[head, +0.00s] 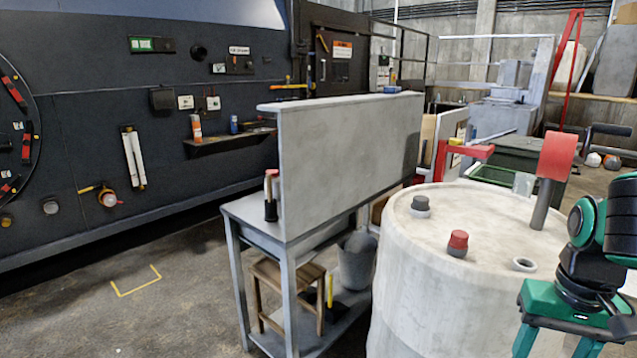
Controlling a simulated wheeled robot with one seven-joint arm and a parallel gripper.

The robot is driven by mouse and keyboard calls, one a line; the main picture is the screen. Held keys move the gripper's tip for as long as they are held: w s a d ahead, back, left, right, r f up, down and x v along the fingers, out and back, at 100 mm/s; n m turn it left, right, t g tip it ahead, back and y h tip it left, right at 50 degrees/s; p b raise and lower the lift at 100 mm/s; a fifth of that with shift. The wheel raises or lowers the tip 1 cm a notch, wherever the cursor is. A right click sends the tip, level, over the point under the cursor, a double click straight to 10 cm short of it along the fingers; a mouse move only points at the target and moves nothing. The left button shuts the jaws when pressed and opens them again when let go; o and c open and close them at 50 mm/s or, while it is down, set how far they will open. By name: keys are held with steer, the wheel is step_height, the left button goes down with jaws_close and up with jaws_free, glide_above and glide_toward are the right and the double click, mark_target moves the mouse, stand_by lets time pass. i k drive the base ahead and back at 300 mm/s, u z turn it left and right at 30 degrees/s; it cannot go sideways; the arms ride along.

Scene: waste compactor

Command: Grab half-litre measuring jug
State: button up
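A small pale, translucent vessel (523,183) shows at the far edge of the big pale drum (420,290); it may be the measuring jug, but it is too small to be sure. I cannot tell whether it stands on the drum or behind it. My gripper (556,350) is at the lower right, in front of the drum, nearer to me than the vessel. Its green fingers point down and stand apart, with nothing seen between them. The fingertips are near or past the bottom edge of the picture.
The drum top carries a red cap (457,243), a grey cap (420,206), a white ring (524,264) and a red-topped post (553,175). A grey bench (262,219) with an upright panel stands left of it. Floor (150,325) at the left is clear.

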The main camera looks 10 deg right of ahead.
mark_target(524, 184)
steer(key=z, duration=3.3)
steer(key=i, duration=2.55)
steer(key=u, duration=0.15)
